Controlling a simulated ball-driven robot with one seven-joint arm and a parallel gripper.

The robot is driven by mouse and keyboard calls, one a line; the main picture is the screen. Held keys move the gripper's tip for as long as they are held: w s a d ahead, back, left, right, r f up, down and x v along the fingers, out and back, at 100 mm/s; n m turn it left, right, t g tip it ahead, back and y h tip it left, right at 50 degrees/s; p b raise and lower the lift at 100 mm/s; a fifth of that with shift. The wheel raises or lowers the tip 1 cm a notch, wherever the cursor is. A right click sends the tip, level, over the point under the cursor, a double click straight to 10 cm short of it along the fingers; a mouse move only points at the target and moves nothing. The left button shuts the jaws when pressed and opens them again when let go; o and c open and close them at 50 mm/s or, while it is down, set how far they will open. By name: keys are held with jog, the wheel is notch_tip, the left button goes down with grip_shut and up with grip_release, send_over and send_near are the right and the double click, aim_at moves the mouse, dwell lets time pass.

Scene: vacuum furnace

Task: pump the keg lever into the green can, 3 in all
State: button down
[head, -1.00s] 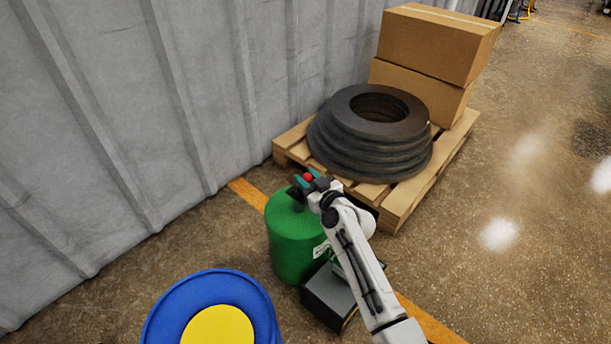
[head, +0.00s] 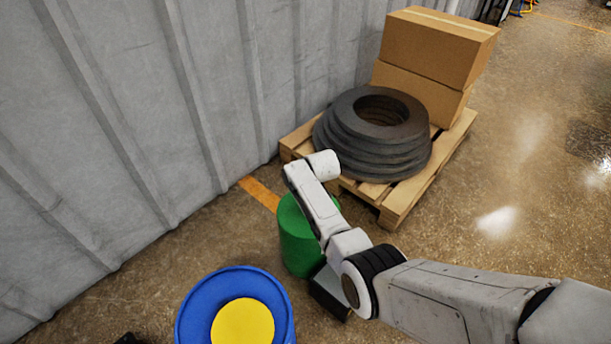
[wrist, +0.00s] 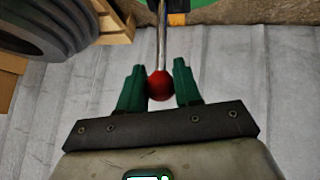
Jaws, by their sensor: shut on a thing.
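In the wrist view my gripper (wrist: 159,76) has its two green fingers on either side of a red ball knob (wrist: 160,87), shut on it. The knob ends the keg's thin metal lever (wrist: 162,35), which runs to the top of the picture. In the head view a green cylinder (head: 296,240), which looks like the keg body, stands on the floor, partly behind my arm. My gripper, the lever and the knob are hidden by my arm there. A dark box-like stand (head: 329,297) sits at the cylinder's lower right, mostly covered. I cannot make out a separate green can.
A blue drum (head: 187,322) with a yellow centre (head: 243,322) stands in front at lower left. Behind, a wooden pallet (head: 398,212) bears stacked dark rings (head: 335,145) and cardboard boxes (head: 430,50). A grey ribbed wall (head: 130,110) closes the left. Floor at right is clear.

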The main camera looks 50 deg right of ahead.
jog(key=shift+w+f, duration=0.15)
jog(key=shift+f, duration=0.1)
jog(key=shift+w+f+b, duration=0.1)
jog(key=shift+w+b, duration=0.25)
jog(key=shift+b, duration=0.05)
jog(key=c, duration=0.8)
grip_release()
jog(key=shift+w, duration=0.1)
jog(key=p+v, duration=0.5)
jog(key=v, duration=0.5)
jog(key=shift+s+r, duration=0.25)
jog(key=shift+r, duration=0.05)
jog(key=shift+a, duration=0.15)
